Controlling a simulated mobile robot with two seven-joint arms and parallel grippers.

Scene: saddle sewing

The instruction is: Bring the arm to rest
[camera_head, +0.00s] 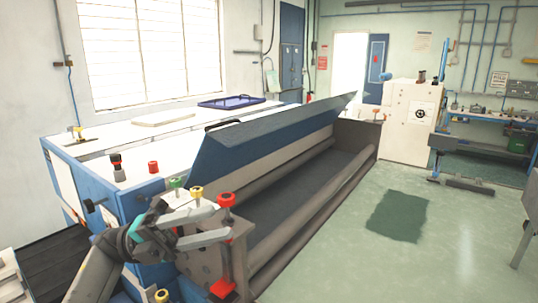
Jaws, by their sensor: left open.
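My left gripper (212,226) is at the lower left, its arm coming in from the bottom left edge. Its two grey fingers are apart and nothing is seen between them. The fingers point right, in front of the near end of the long blue and white machine (150,186). A red knobbed post (227,240) stands close by the fingertips; I cannot tell if they touch it. A green knob (176,183) and a yellow knob (196,191) show just above the gripper. My right gripper is not in view.
The machine's raised blue cover (270,130) and its rollers (318,210) run away to the back right. A blue tray (231,101) lies on top. A white cabinet (408,122) stands at the far end. Green floor (450,240) is clear on the right, with a darker patch (398,216).

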